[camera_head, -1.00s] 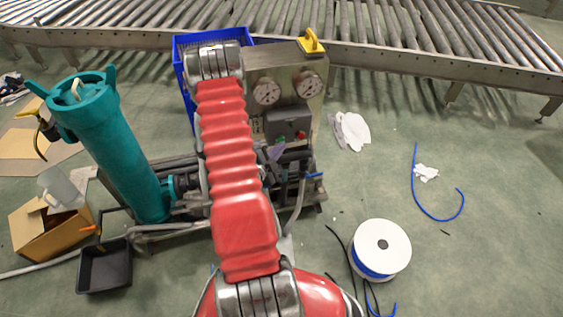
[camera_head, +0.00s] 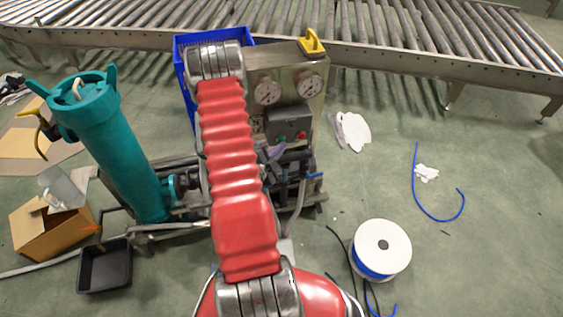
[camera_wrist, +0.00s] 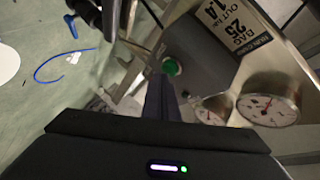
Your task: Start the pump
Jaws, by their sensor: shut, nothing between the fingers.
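The pump stand carries a grey control box (camera_head: 289,122) with a green button (camera_head: 282,138) and a red button (camera_head: 301,135) on its front. In the wrist view the green button (camera_wrist: 172,67) shows on the box (camera_wrist: 200,55), just beyond the fingertips. My gripper (camera_wrist: 161,82) is shut and empty, its dark fingers pointing close to the green button. I cannot tell whether they touch it. The red button is not clear in the wrist view. In the head view my red arm covers much of the stand.
Two gauges (camera_head: 267,91) sit on the steel panel (camera_head: 285,62), with a yellow handle (camera_head: 311,42) on top. A teal filter housing (camera_head: 120,150) stands left. A blue crate (camera_head: 180,65) and roller conveyor (camera_head: 370,25) lie behind. A cable spool (camera_head: 395,240) lies at right.

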